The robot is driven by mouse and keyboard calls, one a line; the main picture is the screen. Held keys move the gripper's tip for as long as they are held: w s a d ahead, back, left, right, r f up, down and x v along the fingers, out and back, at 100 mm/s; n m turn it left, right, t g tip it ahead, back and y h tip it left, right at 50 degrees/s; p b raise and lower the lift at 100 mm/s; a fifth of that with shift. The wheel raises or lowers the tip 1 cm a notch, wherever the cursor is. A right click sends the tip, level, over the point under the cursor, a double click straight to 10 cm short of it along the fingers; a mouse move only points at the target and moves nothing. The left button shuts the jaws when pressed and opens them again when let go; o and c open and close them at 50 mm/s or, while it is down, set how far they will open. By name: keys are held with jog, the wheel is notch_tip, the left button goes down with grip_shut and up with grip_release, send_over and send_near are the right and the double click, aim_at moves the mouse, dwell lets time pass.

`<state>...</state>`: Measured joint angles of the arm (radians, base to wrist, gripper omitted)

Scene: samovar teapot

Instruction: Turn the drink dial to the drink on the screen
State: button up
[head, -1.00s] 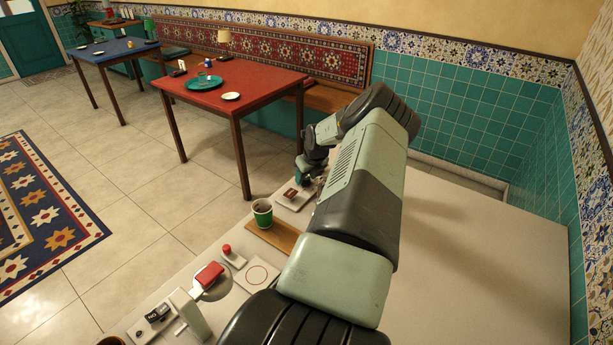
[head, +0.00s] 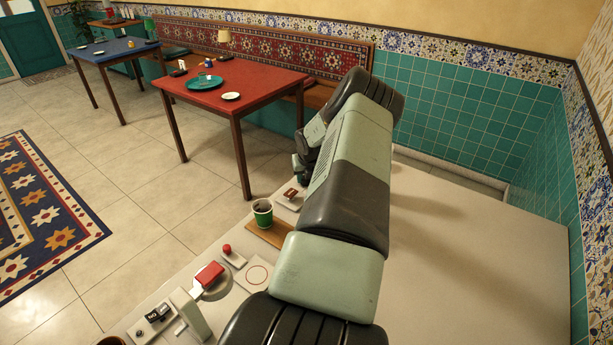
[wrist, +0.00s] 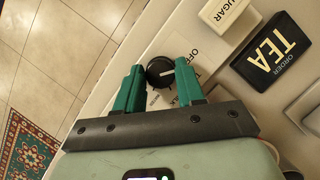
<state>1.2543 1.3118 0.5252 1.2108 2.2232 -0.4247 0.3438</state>
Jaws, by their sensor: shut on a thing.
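My gripper (wrist: 160,72) has teal fingers on both sides of the black round drink dial (wrist: 158,72) and is shut on it. A pale line on the dial points toward the right finger. The panel beside it has the word OFF to the upper right; other lettering below is partly hidden by the fingers. The black screen (wrist: 270,52) to the right in the wrist view reads "ORDER TEA". In the head view my arm hides the dial, and the fingers cannot be made out.
A white block (wrist: 224,10) marked SUGAR is above the screen. In the head view a green cup (head: 262,213) stands on a wooden board (head: 268,236). A red button (head: 227,248), a red block (head: 209,275) and a red-ringed pad (head: 257,276) are nearer. The right counter (head: 470,260) is clear.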

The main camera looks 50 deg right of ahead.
jog(key=m+g, duration=0.1)
jog(key=m, duration=0.2)
jog(key=m+g+h, duration=0.1)
jog(key=m, duration=0.1)
jog(key=shift+w+a+m, duration=0.1)
jog(key=shift+m, duration=0.3)
dwell(0.4)
jog(key=o, duration=1)
jog(key=v, duration=1)
jog(key=shift+a+r, duration=0.2)
jog(key=shift+r, duration=0.15)
jog(key=shift+r, duration=0.1)
